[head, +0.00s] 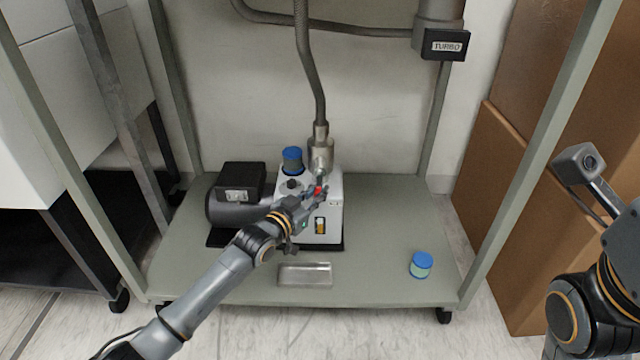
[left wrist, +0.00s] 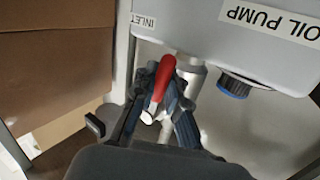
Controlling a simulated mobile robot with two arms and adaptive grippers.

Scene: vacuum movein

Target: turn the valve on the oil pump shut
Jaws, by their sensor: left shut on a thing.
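The oil pump (head: 333,230) is a white box with a dark motor, standing on the grey cart shelf. Its valve has a red handle (head: 319,190) beside the metal inlet pipe (head: 320,155). My left gripper (head: 316,193) reaches in from the left and is at the valve. In the left wrist view the red handle (left wrist: 161,80) lies between the fingers of my left gripper (left wrist: 158,97), which is shut on it. The "OIL PUMP" and "INLET" labels appear upside down there. The fingers partly hide the valve body. My right arm shows at the right edge; its gripper is out of frame.
A blue-capped jar (head: 421,265) and a shallow metal tray (head: 305,275) are on the shelf (head: 375,280). A blue cap (head: 292,154) tops the pump. A hose (head: 308,60) hangs above.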

